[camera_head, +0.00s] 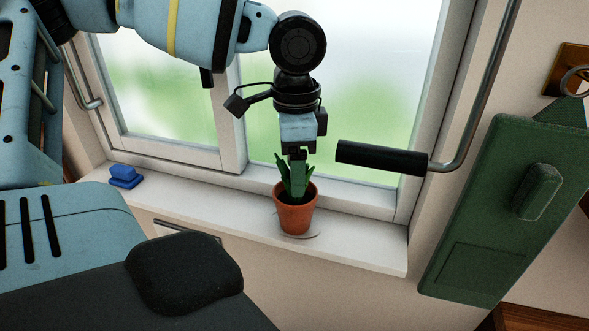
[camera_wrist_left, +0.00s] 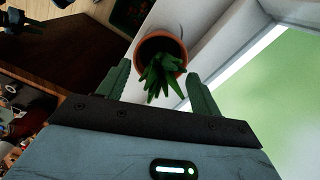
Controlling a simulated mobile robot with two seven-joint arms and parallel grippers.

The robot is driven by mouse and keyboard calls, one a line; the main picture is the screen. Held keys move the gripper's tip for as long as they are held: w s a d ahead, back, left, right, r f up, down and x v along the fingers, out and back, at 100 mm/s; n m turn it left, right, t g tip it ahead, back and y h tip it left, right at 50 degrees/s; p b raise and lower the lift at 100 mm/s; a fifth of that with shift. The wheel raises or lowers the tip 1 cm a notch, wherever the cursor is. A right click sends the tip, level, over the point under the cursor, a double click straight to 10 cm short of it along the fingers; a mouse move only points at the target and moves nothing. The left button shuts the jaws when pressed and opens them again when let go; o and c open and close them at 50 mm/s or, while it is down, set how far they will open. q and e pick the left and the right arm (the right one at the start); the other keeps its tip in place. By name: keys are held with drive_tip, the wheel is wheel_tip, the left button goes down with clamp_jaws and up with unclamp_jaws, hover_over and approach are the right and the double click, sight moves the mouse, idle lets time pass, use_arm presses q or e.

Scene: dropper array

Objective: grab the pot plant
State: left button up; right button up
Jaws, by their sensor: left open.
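The pot plant is a terracotta pot (camera_head: 296,217) with dark soil and green pointed leaves, upright on the white window sill (camera_head: 365,240). In the left wrist view the pot (camera_wrist_left: 161,40) and its leaves (camera_wrist_left: 162,78) show from above, between and beyond the fingers. My left gripper (camera_head: 298,172) comes down from above, right over the plant, and overlaps the leaves in the head view. In the left wrist view its two green fingers (camera_wrist_left: 158,84) are apart, one on each side of the leaves. Nothing is gripped.
A small blue object (camera_head: 125,176) sits at the sill's left end. A black-handled metal bar (camera_head: 383,158) juts out to the right of my left gripper. A green panel (camera_head: 495,215) hangs on the right. The window stands close behind the plant. The sill's right part is clear.

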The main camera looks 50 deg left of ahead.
use_arm(q)
drive_tip(key=shift+f, duration=1.25)
drive_tip(key=shift+r, duration=0.1)
clamp_jaws()
